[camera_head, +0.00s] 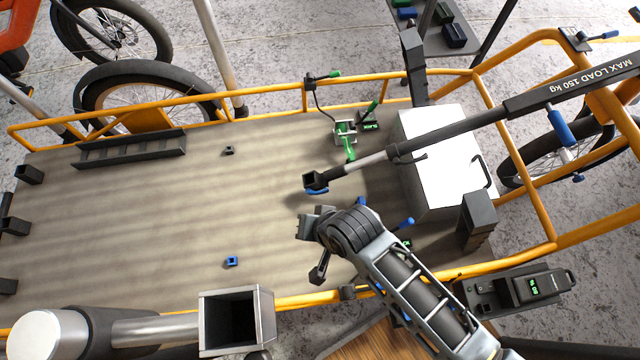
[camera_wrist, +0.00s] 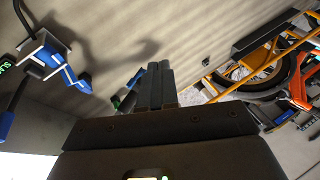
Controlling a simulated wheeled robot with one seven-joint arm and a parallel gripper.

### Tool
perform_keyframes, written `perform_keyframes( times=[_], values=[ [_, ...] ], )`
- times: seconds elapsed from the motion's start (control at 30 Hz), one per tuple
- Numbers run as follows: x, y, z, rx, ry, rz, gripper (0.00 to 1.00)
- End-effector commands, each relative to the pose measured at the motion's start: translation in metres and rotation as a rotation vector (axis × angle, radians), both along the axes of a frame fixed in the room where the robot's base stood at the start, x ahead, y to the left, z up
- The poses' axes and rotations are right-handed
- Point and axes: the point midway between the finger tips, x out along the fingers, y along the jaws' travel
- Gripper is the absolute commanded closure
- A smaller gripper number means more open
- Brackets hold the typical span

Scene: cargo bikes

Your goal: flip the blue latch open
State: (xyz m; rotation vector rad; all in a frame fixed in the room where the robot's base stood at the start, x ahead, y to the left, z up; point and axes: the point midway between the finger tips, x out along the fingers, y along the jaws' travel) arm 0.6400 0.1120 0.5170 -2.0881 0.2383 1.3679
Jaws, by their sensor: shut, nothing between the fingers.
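My gripper (camera_head: 317,273) is over the cargo deck, to the left of the latch. Its dark fingers (camera_wrist: 161,84) are together and empty, with a gap to the latch in the wrist view.
A similar green latch (camera_head: 347,145) stands on the deck's far side. A long black bar (camera_head: 465,125) crosses above the deck, its open end near my wrist. A white box (camera_head: 437,150) stands right of the latches. Yellow rails (camera_head: 285,302) edge the deck (camera_head: 150,215), whose left part is largely free.

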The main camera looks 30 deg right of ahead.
Motion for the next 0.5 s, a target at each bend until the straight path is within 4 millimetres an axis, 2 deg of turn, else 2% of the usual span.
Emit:
perform_keyframes(
  times=[0.03, 0.23, 0.37, 0.5],
  values=[
    [0.022, -0.001, -0.014, 0.000, 0.043, -0.013, 1.00],
    [0.081, -0.013, -0.037, -0.034, 0.253, -0.094, 1.00],
    [0.117, -0.032, -0.037, -0.090, 0.383, -0.170, 1.00],
    [0.149, -0.058, -0.025, -0.162, 0.499, -0.264, 1.00]
  ],
)
